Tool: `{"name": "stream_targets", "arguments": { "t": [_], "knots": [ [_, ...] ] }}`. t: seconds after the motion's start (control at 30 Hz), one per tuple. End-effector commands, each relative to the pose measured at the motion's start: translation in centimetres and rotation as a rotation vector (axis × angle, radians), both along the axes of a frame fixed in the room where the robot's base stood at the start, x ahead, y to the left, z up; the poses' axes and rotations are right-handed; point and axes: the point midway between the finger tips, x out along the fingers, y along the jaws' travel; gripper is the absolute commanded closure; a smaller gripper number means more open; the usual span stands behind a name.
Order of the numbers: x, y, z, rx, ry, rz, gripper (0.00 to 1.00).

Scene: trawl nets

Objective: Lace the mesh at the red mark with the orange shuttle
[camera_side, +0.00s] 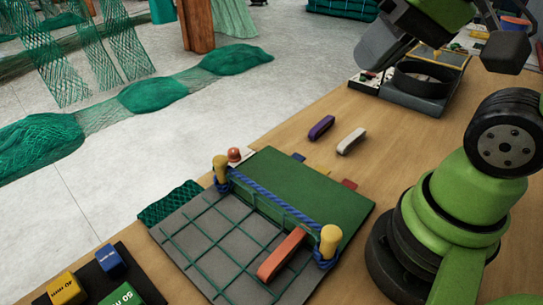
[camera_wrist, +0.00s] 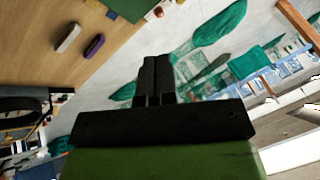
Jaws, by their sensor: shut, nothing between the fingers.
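The orange shuttle (camera_side: 282,255) lies tilted across the green mesh (camera_side: 208,225) on a grey and green board, near the right yellow post. The mesh hangs along a blue rope (camera_side: 275,203) between two yellow posts. I cannot make out a red mark on the mesh; a small red tab (camera_side: 349,184) shows at the board's far edge. My gripper (camera_wrist: 156,62) is shut and empty in the wrist view, up in the air, away from the mesh and shuttle. In the side view my arm is raised at the top right, well clear of the board.
A purple shuttle (camera_side: 321,127) and a cream one (camera_side: 351,141) lie on the wooden table beyond the board. A red button (camera_side: 234,154) sits by the left post. A grey device (camera_side: 425,85) stands at the back. Colored blocks (camera_side: 67,288) are at front left.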

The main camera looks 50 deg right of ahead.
Motion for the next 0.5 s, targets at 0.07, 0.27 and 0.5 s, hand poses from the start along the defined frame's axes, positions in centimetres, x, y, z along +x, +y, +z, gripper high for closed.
{"name": "stream_targets", "arguments": {
  "t": [0.07,0.27,0.5],
  "knots": [
    [-0.7,0.3,0.7,-0.022,-0.063,0.034,1.00],
    [-0.8,0.6,0.8,-0.017,-0.079,0.035,0.63],
    [2.4,3.1,-2.8,0.132,0.176,-0.224,0.49]
  ]
}}
